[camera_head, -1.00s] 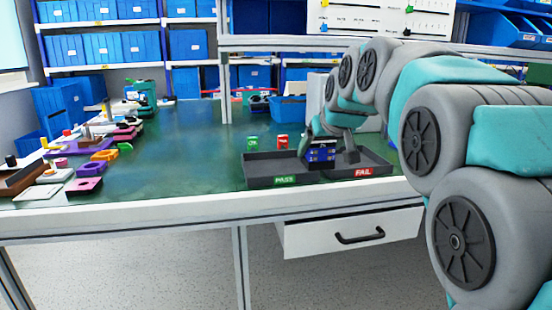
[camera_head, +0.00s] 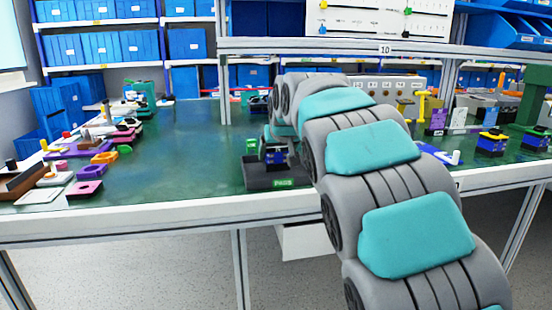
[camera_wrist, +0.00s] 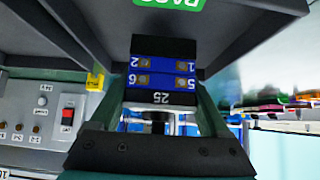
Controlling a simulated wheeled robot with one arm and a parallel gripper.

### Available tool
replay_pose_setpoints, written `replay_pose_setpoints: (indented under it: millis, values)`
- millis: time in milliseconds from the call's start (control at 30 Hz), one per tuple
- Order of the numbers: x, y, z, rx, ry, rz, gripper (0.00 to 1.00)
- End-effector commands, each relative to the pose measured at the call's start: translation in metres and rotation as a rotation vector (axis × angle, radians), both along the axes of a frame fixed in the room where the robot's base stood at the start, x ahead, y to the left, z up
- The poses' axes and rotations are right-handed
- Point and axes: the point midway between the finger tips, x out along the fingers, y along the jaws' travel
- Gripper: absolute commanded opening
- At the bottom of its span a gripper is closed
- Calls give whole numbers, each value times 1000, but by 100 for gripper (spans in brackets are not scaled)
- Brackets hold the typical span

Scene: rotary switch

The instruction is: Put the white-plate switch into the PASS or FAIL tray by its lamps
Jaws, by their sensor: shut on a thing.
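My gripper (camera_head: 275,148) is over the PASS tray (camera_head: 257,182), shut on a switch. In the wrist view the held switch (camera_wrist: 160,68) is a black and blue block with numbered terminals, between the two fingers of my gripper (camera_wrist: 160,95). The dark PASS tray (camera_wrist: 235,28) with its green label fills the top of that view. I cannot tell whether the switch touches the tray. The held switch's plate and lamps cannot be made out. The FAIL tray is hidden behind my arm in the head view.
A grey panel (camera_wrist: 35,115) with a red switch shows at left in the wrist view. Other switches (camera_head: 490,141) stand on the bench at right. Coloured parts (camera_head: 88,187) lie at left. The bench middle is clear.

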Motion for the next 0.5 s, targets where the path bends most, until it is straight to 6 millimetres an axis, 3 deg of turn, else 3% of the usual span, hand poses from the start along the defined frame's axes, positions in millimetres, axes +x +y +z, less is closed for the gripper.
replay_pose_setpoints:
  millis: [100, 500]
  values:
    - [-1, 0, -13, -1, 4, 1, 13]
    - [0, 0, -19, 0, 0, 1, 13]
